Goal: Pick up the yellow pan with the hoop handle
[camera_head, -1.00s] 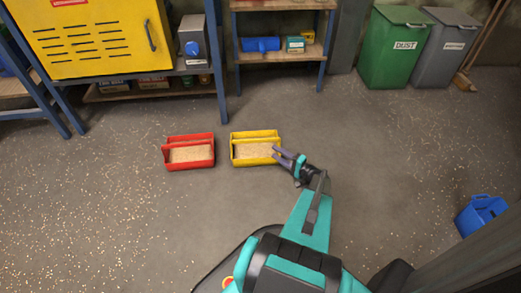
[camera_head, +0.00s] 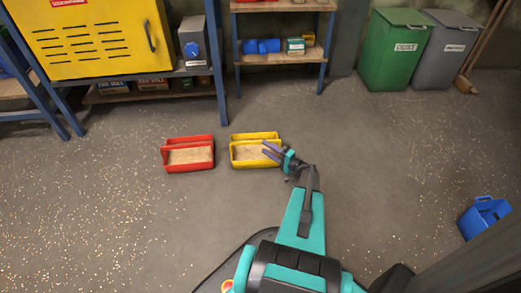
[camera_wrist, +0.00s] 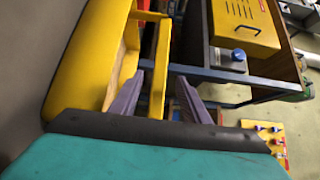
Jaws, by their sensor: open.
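The yellow pan (camera_head: 256,163) stands on the floor with a pale grainy fill. Its hoop handle (camera_head: 247,142) runs lengthwise over the top. My gripper (camera_head: 268,150) is open at the pan's right end, its fingertips over the pan. In the wrist view, the yellow pan (camera_wrist: 85,50) fills the upper left, seen turned on its side. The handle bar (camera_wrist: 159,65) shows between the two spread fingers of my gripper (camera_wrist: 160,77). The bar's lower end is hidden behind the gripper body. I cannot tell whether either finger touches the bar.
A red pan (camera_head: 189,165) of the same shape stands just left of the yellow one. A blue bucket (camera_head: 482,214) is at the far right. A yellow cabinet (camera_head: 90,40), a shelf (camera_head: 280,58) and a green bin (camera_head: 397,50) stand behind. The floor between is clear.

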